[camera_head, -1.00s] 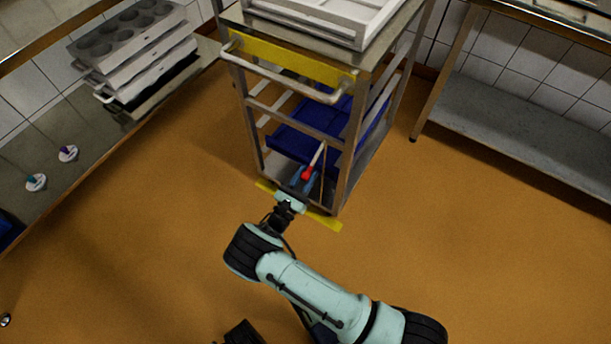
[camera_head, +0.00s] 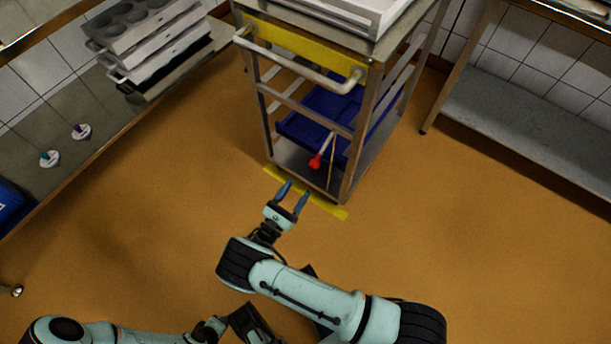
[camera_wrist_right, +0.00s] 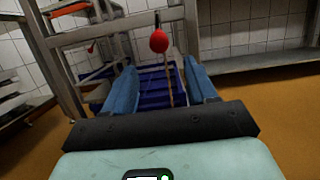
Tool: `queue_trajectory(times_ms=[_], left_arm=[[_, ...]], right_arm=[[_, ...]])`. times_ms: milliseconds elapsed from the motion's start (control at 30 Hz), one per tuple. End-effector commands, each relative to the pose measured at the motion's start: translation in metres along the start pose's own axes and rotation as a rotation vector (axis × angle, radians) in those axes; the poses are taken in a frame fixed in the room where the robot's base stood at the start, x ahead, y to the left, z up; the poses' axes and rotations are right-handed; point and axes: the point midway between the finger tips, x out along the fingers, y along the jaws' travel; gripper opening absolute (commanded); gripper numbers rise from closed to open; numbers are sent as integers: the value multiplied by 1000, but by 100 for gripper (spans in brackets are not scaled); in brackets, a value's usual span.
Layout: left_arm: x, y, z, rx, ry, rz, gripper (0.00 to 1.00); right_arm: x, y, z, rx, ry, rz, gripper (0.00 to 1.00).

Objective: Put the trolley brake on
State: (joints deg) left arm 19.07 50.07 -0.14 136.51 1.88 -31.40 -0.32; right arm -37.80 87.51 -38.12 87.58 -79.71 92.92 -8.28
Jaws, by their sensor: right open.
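The metal trolley (camera_head: 362,128) has a yellow panel and a pale push handle on its near side. A pale lever (camera_head: 326,143) with a red knob (camera_head: 315,162) slants down at its near end, low on the frame. My right gripper (camera_head: 293,195) is open and empty, just in front of the trolley's near foot and apart from the knob. In the right wrist view the red knob (camera_wrist_right: 159,41) shows beyond and above the gap between the blue fingers. Part of my left arm shows at the bottom left; its fingers do not show.
A yellow floor strip (camera_head: 335,210) lies at the trolley's near end. A blue crate (camera_head: 300,132) sits inside the trolley. A bench (camera_head: 60,118) with stacked moulds (camera_head: 150,50) stands left, a steel shelf (camera_head: 520,125) right. The orange floor between is free.

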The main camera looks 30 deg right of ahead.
Motion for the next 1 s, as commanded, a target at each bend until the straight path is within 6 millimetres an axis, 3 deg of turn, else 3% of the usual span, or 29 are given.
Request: queue_trajectory(times_ms=[100,300,867,1000], left_arm=[[-1,1,-1,1,4,2,43],[-1,1,-2,2,5,2,43],[-2,1,-1,1,4,2,43],[-24,6,6,5,-14,6,43]], right_arm=[[-17,1,0,2,0,2,57],[-28,0,0,-1,1,1,57],[-27,0,1,0,0,0,57],[-21,-2,25,7,-3,-2,57]])
